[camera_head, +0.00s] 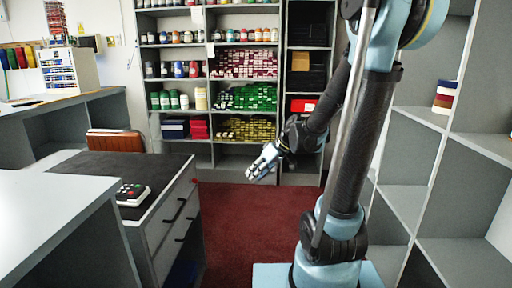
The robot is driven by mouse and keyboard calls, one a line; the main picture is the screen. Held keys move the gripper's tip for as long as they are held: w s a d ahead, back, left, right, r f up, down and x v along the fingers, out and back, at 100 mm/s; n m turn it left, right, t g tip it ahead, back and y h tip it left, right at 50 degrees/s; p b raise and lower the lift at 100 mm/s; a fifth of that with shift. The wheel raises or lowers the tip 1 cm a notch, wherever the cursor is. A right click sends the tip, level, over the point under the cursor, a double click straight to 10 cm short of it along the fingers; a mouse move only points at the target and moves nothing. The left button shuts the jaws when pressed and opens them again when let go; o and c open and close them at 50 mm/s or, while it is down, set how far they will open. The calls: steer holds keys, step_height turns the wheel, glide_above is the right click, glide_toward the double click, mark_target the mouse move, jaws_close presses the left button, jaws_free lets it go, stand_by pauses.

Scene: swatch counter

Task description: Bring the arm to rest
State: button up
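My gripper (264,161) is at the end of my blue and black arm (345,150), near the middle of the view. It hangs over the red carpet, in front of the far shelves, and points down to the left. It appears to hold nothing. Its fingers are small and seen at an angle, so I cannot tell whether they are open or shut. The arm's upper part runs out of the top of the view.
A dark-topped counter (95,170) with drawers stands left, with a keypad device (132,193) on it. A grey counter (50,200) is nearer. Full shelves (215,150) line the back. Mostly empty grey shelves (450,215) stand close right. Red carpet (235,235) is clear between.

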steer(key=s+d+f+m+h, duration=0.2)
steer(key=s+d+m+h, duration=0.1)
steer(key=s+d, duration=0.6)
steer(key=s+d+f+m+h, duration=0.2)
steer(key=s+d+m+h, duration=0.2)
steer(key=s+d, duration=0.5)
steer(key=shift+s+d+m, duration=0.35)
steer(key=shift+s+m, duration=0.25)
steer(key=shift+m, duration=0.6)
